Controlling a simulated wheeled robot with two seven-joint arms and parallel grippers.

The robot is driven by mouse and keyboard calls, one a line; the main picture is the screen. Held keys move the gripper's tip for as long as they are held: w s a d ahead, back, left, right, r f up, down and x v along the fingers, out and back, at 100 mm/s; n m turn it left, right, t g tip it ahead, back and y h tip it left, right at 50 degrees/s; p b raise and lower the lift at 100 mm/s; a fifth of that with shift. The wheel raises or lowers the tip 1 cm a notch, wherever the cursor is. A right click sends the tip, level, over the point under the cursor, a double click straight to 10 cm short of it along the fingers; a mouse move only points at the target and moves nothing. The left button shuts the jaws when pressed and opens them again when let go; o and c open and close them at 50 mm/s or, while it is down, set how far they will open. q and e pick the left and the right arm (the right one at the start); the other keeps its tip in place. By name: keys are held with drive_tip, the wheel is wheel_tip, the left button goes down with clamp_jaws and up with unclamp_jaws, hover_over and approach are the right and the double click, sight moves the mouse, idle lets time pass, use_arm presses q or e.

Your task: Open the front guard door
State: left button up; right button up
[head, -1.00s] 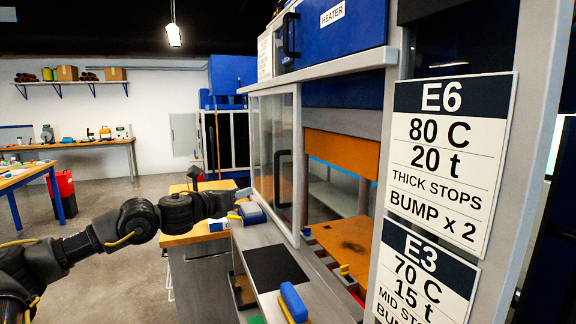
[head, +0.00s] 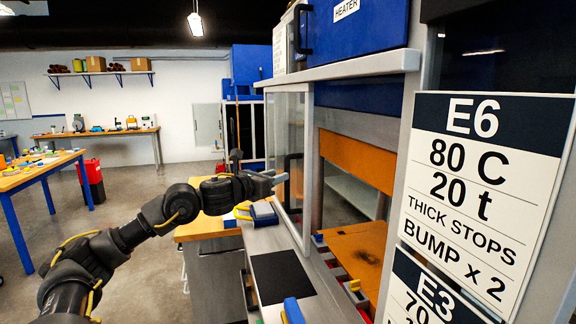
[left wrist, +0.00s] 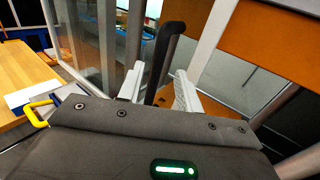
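The guard door (head: 276,130) is a clear panel in a pale grey frame on the press, left of the orange plates. Its black upright handle (head: 294,168) shows beside my left gripper (head: 281,179), which is at the panel. In the left wrist view the handle (left wrist: 164,55) stands between the two pale fingers of my left gripper (left wrist: 158,90). The fingers are apart, with a gap visible on either side of the handle. Whether either finger touches it I cannot tell. My right gripper is not in view.
A grey ledge (head: 265,238) with a black mat (head: 281,277) runs below the panel. A blue block (head: 293,311) lies near its front, and a blue and yellow item (head: 262,213) lies farther back. Label boards (head: 484,190) stand at right.

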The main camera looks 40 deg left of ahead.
use_arm(q)
drive_tip(key=w+p, duration=0.2)
drive_tip(key=w, duration=0.4)
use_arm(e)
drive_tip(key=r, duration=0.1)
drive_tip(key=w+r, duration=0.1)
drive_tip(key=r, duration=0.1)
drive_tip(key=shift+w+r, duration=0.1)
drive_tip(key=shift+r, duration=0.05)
use_arm(q)
drive_tip(key=shift+s, duration=0.1)
drive_tip(key=shift+c, duration=0.9)
clamp_jaws()
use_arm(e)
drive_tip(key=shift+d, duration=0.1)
